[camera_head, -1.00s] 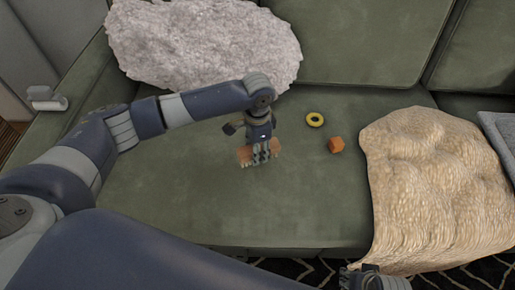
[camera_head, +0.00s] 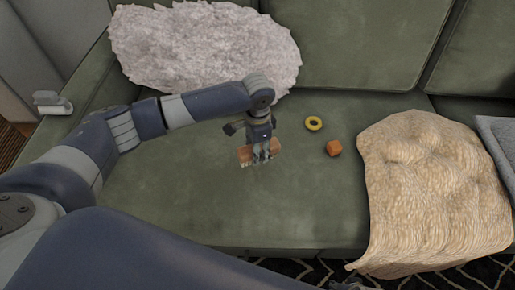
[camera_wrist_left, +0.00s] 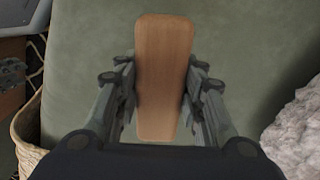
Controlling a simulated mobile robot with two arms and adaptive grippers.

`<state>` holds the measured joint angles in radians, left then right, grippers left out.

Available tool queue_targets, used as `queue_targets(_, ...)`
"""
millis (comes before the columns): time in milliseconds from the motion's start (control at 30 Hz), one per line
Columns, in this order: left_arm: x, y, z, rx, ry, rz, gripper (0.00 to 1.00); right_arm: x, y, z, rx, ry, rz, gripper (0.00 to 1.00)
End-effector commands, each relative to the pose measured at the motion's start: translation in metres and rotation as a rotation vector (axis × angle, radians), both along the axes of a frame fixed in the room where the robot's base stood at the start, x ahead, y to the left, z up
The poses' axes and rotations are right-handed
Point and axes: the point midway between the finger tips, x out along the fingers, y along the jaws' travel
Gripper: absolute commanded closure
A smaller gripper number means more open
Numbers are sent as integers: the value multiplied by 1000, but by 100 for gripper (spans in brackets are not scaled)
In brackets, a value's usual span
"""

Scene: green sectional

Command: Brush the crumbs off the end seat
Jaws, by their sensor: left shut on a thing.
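The green end seat (camera_head: 200,195) fills the middle of the head view. My left gripper (camera_head: 262,156) is low over the seat. It is shut on a brown wooden-backed brush (camera_head: 246,155), whose bristles face down at the seat. In the left wrist view the brush back (camera_wrist_left: 163,75) lies between the two fingers. I cannot tell whether the bristles touch the fabric. No crumbs can be made out clearly. The right gripper (camera_head: 350,284) shows only as a small dark part at the bottom edge, and its fingers are unclear.
A yellow ring (camera_head: 314,123) and an orange cube (camera_head: 334,148) lie on the seat right of the brush. A beige throw (camera_head: 430,190) covers the seat's right side. A fluffy white cushion (camera_head: 205,45) leans at the back. The seat's front middle is clear.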

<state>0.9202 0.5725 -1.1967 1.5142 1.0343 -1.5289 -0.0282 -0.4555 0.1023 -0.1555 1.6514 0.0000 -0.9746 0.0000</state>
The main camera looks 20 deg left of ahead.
Motion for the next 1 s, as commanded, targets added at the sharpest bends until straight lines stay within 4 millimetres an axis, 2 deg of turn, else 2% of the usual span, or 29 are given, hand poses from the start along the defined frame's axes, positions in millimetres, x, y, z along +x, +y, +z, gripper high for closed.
queue_targets(333, 0, 1, 6, 0, 0, 1, 94, -11, -1, -20, -1, 11, 2, 60)
queue_targets(1000, 0, 1, 10, -2, -1, 14, 94, -11, -2, -22, -2, 13, 2, 60)
